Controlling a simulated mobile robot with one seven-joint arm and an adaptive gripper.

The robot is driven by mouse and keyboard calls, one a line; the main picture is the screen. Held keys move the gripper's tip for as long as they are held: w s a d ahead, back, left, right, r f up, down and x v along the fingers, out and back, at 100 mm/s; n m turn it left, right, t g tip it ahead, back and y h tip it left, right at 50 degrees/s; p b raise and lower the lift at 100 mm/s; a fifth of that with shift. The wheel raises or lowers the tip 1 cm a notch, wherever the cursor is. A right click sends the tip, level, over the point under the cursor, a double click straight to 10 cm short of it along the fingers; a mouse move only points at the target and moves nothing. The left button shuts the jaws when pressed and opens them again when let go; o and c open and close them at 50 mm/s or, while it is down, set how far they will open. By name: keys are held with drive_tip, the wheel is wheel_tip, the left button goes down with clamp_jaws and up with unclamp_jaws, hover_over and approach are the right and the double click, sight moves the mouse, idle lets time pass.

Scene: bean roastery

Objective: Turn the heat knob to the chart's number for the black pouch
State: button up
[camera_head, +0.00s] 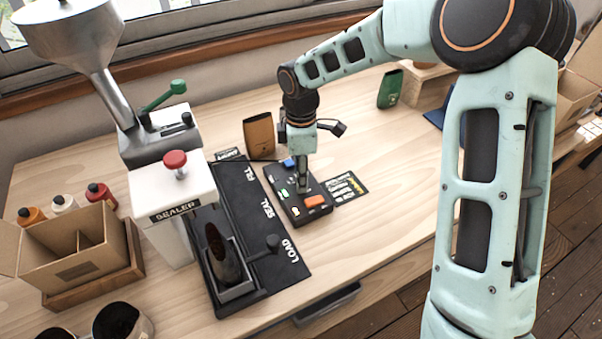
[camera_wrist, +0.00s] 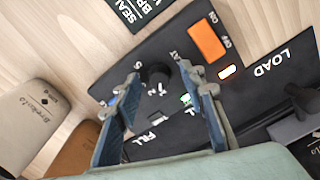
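The heat knob (camera_wrist: 157,76) is a dark round knob on the black control panel (camera_head: 283,197). In the wrist view my gripper (camera_wrist: 160,73) is open, with one blue-padded finger on each side of the knob; I cannot tell whether either touches it. In the head view my gripper (camera_head: 302,187) reaches down over the panel and hides the knob. The chart (camera_head: 347,188) is a small black card right of the panel; its numbers are too small to read. A dark pouch (camera_head: 221,255), apparently the black one, stands in the holder below the sealer.
The panel has an orange switch (camera_head: 314,201), also in the wrist view (camera_wrist: 209,42). The white sealer (camera_head: 172,195) and its black base (camera_head: 240,195) stand left of it. A brown pouch (camera_head: 259,136) stands behind, a green pouch (camera_head: 390,89) farther right. The table right of the chart is clear.

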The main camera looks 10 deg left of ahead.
clamp_jaws()
drive_tip(key=shift+m, duration=0.3)
drive_tip(key=m+b, duration=0.2)
drive_tip(key=m, duration=0.3)
drive_tip(key=m+b, duration=0.1)
drive_tip(key=m, duration=0.5)
idle(0.4)
drive_tip(key=shift+m, duration=0.3)
unclamp_jaws()
